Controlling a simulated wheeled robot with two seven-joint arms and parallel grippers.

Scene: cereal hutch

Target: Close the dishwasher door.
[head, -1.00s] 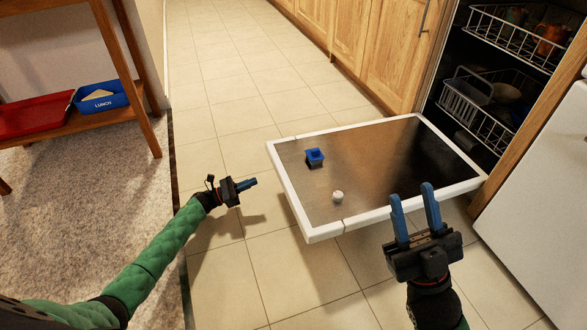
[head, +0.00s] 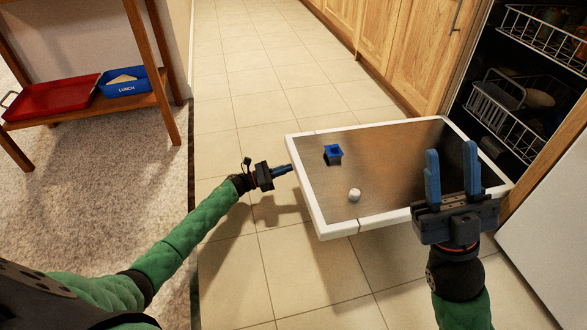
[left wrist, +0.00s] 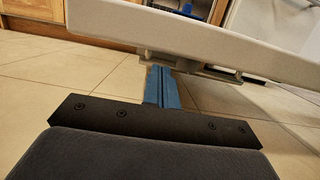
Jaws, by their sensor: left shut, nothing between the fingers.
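The dishwasher door (head: 390,175) is open, hinged down and lying nearly flat above the floor, with a white rim and a metal inner face. A small blue cup-like piece (head: 333,154) and a small round white cap (head: 354,195) are on its inner face. My left gripper (head: 287,170) is shut and empty beside the door's left edge. In the left wrist view its blue fingers (left wrist: 162,88) are together below the door's underside (left wrist: 200,40); contact cannot be told. My right gripper (head: 452,172) is open and empty, seen over the door's right front part.
The dishwasher racks (head: 510,112) stand inside the dark cavity at right. Wooden cabinets (head: 425,55) line the back right, and a white appliance front (head: 550,210) stands at right. A wooden shelf (head: 150,100) holds a red tray and a blue lunch box. Tile floor left of the door is clear.

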